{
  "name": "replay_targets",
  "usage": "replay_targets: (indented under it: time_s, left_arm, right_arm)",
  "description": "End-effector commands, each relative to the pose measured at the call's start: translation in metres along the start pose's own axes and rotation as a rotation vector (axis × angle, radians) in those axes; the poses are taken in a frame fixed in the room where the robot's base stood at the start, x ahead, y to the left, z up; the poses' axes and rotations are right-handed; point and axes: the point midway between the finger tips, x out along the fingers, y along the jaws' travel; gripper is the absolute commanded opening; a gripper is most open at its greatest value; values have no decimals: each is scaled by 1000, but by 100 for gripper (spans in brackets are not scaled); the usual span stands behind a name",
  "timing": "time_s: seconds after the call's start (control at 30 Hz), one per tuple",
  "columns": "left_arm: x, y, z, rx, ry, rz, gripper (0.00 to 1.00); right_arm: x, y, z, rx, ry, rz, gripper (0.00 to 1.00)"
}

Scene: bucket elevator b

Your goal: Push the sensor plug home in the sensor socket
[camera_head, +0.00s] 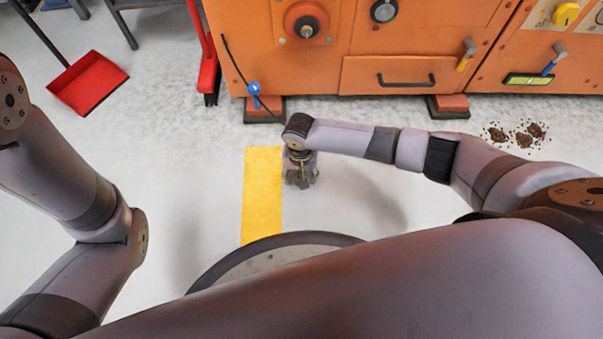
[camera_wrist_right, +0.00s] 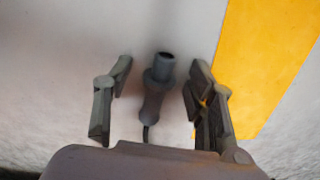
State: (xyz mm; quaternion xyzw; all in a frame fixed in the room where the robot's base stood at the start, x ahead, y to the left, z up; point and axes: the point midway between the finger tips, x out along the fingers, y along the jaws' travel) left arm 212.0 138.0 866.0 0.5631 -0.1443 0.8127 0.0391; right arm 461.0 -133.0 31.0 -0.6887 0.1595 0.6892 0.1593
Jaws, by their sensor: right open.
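In the right wrist view the sensor plug (camera_wrist_right: 158,82), a dark grey cylinder with a narrower waist and a thin cable at its lower end, stands between the fingers of my right gripper (camera_wrist_right: 161,70). The fingers are open, with a gap on each side of the plug. In the head view my right gripper (camera_head: 300,178) points down over the floor beside a yellow strip; the plug cannot be made out there. A round red fitting with a dark centre (camera_head: 306,27) is on the orange machine front; I cannot tell whether it is the sensor socket. My left gripper is out of view.
The orange machine (camera_head: 300,70) spans the back. A black cable (camera_head: 238,68) with a blue tag (camera_head: 254,89) hangs in front of it. The yellow strip (camera_head: 262,190) lies on the floor. A red dustpan (camera_head: 88,82) and red broom (camera_head: 204,60) are at left; brown debris (camera_head: 520,134) lies right.

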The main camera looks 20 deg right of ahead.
Motion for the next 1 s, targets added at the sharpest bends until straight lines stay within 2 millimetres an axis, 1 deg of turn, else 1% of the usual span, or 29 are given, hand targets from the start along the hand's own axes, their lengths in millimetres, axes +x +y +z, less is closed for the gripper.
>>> replay_targets:
  time_s: [0.23,1.0]
  left_arm:
    - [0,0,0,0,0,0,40]
    - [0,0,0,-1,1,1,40]
  right_arm:
    - [0,0,0,0,0,0,50]
    - [0,0,0,0,0,0,0]
